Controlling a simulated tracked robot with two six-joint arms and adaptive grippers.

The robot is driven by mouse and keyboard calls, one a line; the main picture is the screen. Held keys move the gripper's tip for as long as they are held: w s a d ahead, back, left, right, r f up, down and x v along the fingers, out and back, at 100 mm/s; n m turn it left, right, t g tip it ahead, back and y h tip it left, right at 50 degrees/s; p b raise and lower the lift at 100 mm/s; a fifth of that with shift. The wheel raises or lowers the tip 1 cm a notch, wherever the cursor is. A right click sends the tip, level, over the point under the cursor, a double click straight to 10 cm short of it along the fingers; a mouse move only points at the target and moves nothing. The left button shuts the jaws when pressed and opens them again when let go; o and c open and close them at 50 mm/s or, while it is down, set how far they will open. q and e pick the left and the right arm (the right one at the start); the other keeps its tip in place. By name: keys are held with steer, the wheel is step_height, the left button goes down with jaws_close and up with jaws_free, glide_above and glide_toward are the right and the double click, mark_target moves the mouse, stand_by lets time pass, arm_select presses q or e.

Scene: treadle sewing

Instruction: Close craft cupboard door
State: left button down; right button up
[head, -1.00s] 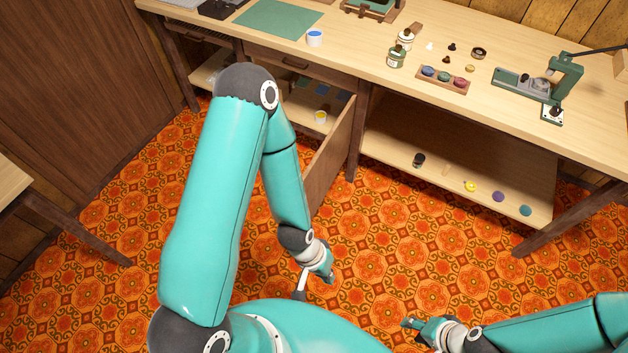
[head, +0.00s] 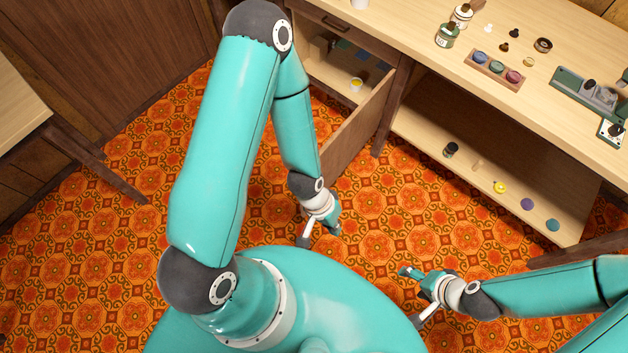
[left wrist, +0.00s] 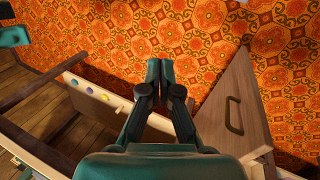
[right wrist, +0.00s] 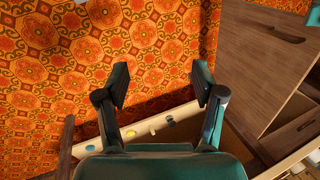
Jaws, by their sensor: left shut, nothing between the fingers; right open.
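The craft cupboard (head: 325,70) under the bench stands open. Its wooden door (head: 362,122) is swung out toward me, away from the opening. The door also shows in the left wrist view (left wrist: 226,112), with a dark bar handle (left wrist: 234,115) on its face. My left gripper (head: 336,228) is shut and empty over the floor, in front of the door and apart from it. In the left wrist view its fingertips (left wrist: 159,66) are together, left of the door. My right gripper (head: 408,290) is open and empty over the floor; its spread fingers show in the right wrist view (right wrist: 160,78).
The bench top (head: 420,75) carries bottles, a tray of coloured pots (head: 495,70) and a green device (head: 590,90). A low shelf (head: 470,170) right of the cupboard holds several small items. A yellow-topped pot (head: 356,84) sits inside the cupboard. The patterned floor (head: 400,215) before the door is clear.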

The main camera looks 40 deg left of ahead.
steer(key=shift+o, duration=0.5)
step_height(320, 180, down, 8)
steer(key=b, duration=0.7)
steer(key=shift+f+b, duration=0.2)
steer(key=shift+b, duration=0.1)
arm_select(q)
step_height(320, 180, down, 6)
steer(key=w+d+f+m+g+y+b, duration=0.1)
steer(key=w+d+m+g+y+b, duration=0.2)
steer(key=m+b, duration=0.65)
steer(key=w+a+r+m+t+y+b, duration=0.3)
steer(key=w+a+r+m+y+b, duration=0.2)
steer(key=r+m+y+b, duration=0.5)
steer(key=a+f+b, duration=0.3)
steer(key=a+f, duration=0.3)
steer(key=a, duration=0.5)
steer(key=shift+w+a+f+b, duration=0.15)
steer(key=shift+w+f+b, duration=0.15)
steer(key=shift+w+f, duration=0.1)
arm_select(e)
step_height(320, 180, down, 23)
arm_select(q)
steer(key=shift+m, duration=0.25)
arm_select(e)
steer(key=shift+f, duration=0.1)
